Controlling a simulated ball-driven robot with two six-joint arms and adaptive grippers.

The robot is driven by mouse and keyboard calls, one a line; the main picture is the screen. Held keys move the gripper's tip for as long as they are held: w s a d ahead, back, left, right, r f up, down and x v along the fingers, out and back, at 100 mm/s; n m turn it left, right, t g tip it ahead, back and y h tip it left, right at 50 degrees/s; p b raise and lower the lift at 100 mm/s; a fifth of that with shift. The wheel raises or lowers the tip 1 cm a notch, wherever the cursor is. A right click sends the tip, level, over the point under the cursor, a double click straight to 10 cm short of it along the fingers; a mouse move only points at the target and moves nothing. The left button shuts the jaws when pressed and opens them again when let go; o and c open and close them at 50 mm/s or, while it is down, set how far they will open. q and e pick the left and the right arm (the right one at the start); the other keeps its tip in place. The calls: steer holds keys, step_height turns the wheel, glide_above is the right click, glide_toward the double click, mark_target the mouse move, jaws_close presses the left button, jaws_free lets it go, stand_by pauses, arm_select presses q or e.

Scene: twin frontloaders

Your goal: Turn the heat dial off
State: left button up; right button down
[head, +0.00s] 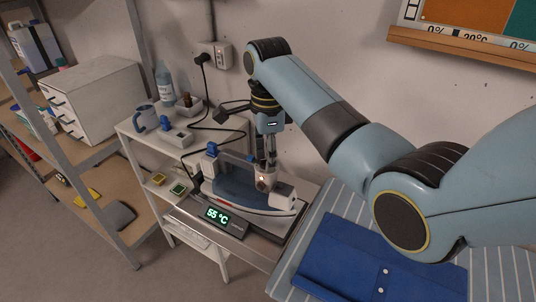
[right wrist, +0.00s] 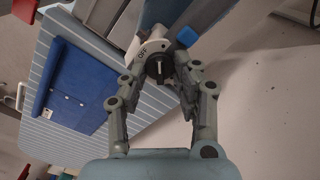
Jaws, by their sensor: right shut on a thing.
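The iron (head: 236,178), with a blue-grey see-through body and pale ends, rests on a metal stand. A small lit screen (head: 217,216) in front of it reads 55 °C. My right gripper (head: 268,163) reaches down from above to the iron's right part. In the right wrist view the dark heat dial (right wrist: 158,68) has a pale pointer line, and an OFF mark (right wrist: 143,50) is printed on the white collar up and left of it. The fingers of my right gripper (right wrist: 163,78) are shut on the dial from both sides. My left gripper is not in view.
A striped ironing board (head: 291,262) with folded blue cloth (head: 375,262) lies at the right. A small white shelf (head: 127,127) holds a mug (head: 146,119) and a bottle (head: 165,82). A black cable (head: 207,92) runs from the wall socket. Metal shelving stands at the left.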

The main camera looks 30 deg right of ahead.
steer(key=n, duration=0.5)
steer(key=shift+w+n, duration=0.1)
steer(key=shift+n, duration=2.2)
steer(key=c, duration=1)
jaws_free()
steer(key=shift+r, duration=4)
